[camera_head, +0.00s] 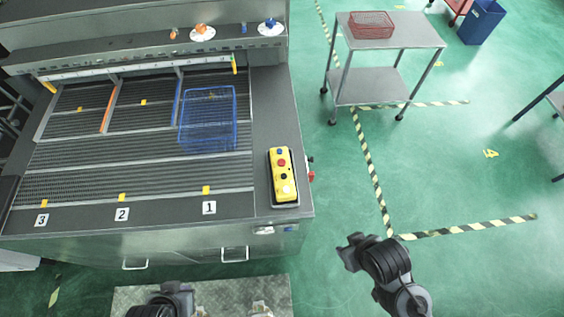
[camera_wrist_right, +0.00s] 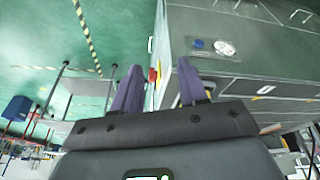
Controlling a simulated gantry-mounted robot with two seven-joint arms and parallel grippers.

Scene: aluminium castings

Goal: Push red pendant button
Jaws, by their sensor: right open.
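The yellow pendant (camera_head: 282,177) lies on the grey right-hand ledge of the machine. Its red button (camera_head: 281,162) is near its far end, just below a blue one, with darker buttons nearer me. My right gripper (camera_head: 349,252) is off the machine's front right corner, apart from the pendant. In the right wrist view its two fingers (camera_wrist_right: 158,88) are spread and empty. A small red part (camera_wrist_right: 152,75) at the machine's edge shows between them; I cannot tell if it is the button. My left gripper (camera_head: 170,297) is at the bottom edge, partly cut off; its fingers are unclear.
A blue wire basket (camera_head: 208,120) sits on the roller lanes of the machine. Red fittings (camera_head: 311,176) stick out from its right side. A grey trolley (camera_head: 390,38) carries a red basket (camera_head: 371,24). Green floor right of the machine is open.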

